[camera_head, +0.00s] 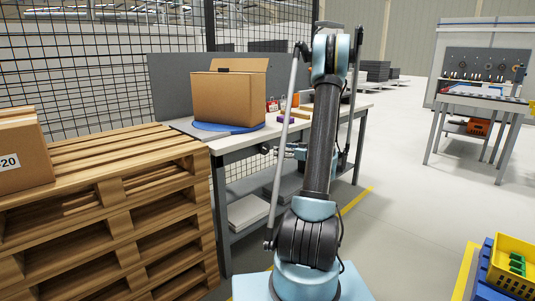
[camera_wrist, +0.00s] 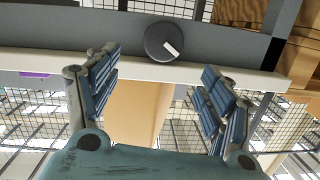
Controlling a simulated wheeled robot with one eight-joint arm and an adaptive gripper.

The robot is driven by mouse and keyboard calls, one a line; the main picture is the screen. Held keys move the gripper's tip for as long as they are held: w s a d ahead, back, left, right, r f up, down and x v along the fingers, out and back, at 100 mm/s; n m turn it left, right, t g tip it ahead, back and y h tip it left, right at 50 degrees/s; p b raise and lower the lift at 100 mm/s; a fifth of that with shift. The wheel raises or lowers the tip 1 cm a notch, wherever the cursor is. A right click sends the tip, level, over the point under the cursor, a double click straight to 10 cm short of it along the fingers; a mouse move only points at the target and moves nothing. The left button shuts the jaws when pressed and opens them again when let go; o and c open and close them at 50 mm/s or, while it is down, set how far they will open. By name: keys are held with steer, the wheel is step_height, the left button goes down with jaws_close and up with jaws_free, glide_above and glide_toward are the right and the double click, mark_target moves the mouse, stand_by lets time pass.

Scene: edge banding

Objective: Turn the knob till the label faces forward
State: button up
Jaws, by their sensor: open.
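A round black knob (camera_wrist: 163,42) with a short white label mark sits on the grey front of the workbench (camera_wrist: 225,45) in the wrist view. The mark lies on the lower right of its face and is tilted diagonally. My gripper (camera_wrist: 160,64) is open and empty. Its two blue-grey fingers stand wide apart on either side below the knob, and the knob appears beyond the fingertips, apart from them. In the head view my gripper (camera_head: 275,151) is by the bench's front edge, partly behind my arm. I cannot make out the knob there.
A cardboard box (camera_head: 228,97) stands on a blue round plate (camera_head: 215,128) on the bench (camera_head: 240,143). Wooden pallets (camera_head: 110,205) are stacked at left, with another box (camera_head: 22,150). A yellow crate (camera_head: 513,262) is at lower right. Open floor (camera_head: 410,215) lies right of my arm.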

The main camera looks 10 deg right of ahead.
mark_target(266, 149)
steer(key=s+d+r+g+h, duration=0.1)
steer(key=s+r+g+h, duration=0.1)
steer(key=s+r+h, duration=0.15)
steer(key=shift+y, duration=0.35)
steer(key=x, duration=1.7)
steer(key=shift+w+a+r, duration=0.15)
steer(key=shift+r, duration=0.05)
steer(key=c, duration=1)
